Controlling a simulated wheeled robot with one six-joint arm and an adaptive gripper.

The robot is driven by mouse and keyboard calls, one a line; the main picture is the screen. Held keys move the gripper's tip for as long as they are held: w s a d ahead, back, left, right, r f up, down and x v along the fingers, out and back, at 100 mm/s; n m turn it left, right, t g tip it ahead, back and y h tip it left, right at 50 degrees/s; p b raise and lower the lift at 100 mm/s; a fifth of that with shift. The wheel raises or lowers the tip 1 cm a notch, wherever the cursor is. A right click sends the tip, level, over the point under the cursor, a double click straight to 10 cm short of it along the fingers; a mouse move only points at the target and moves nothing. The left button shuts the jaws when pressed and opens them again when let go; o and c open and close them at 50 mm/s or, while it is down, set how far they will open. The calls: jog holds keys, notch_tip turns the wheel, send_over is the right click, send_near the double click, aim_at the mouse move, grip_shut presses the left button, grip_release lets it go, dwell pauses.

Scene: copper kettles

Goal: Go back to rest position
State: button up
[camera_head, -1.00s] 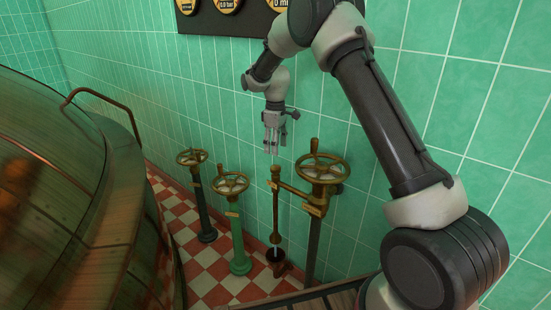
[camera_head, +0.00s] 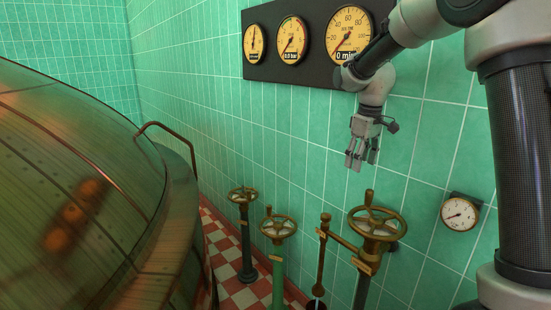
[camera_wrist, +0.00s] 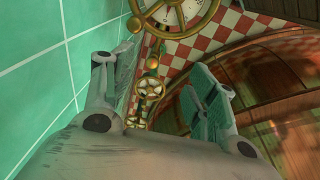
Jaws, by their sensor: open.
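My gripper (camera_head: 357,157) hangs fingers down in front of the green tiled wall in the head view, below the gauge panel. It is above and a little left of the nearest brass handwheel (camera_head: 376,223), and apart from it. In the wrist view my gripper (camera_wrist: 160,85) shows its two fingers spread wide, with nothing between them. Handwheels show beyond the fingers, one at the top edge (camera_wrist: 178,14) and a smaller one (camera_wrist: 149,89) in the middle.
A large copper kettle (camera_head: 70,190) with a rail fills the left. Two more valve wheels (camera_head: 242,195) (camera_head: 278,227) and a brass lever (camera_head: 322,255) stand along the wall. The gauge panel (camera_head: 265,72) is above, and a small dial (camera_head: 459,214) is on the wall at right.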

jog(key=s+d+r+m+t, duration=0.1)
jog(key=s+d+r+m, duration=0.2)
jog(key=s, duration=0.6)
jog(key=s+d+r+m+t, duration=0.1)
jog(key=s+d+r, duration=0.3)
jog(key=s, duration=0.5)
jog(key=s+d+f+m, duration=0.1)
jog(key=s, duration=0.7)
jog(key=s+f+m+t, duration=0.1)
jog(key=s+m, duration=0.1)
jog(key=s, duration=0.6)
jog(key=shift+d+f, duration=0.35)
jog(key=shift+f, duration=0.05)
jog(key=shift+w, duration=0.1)
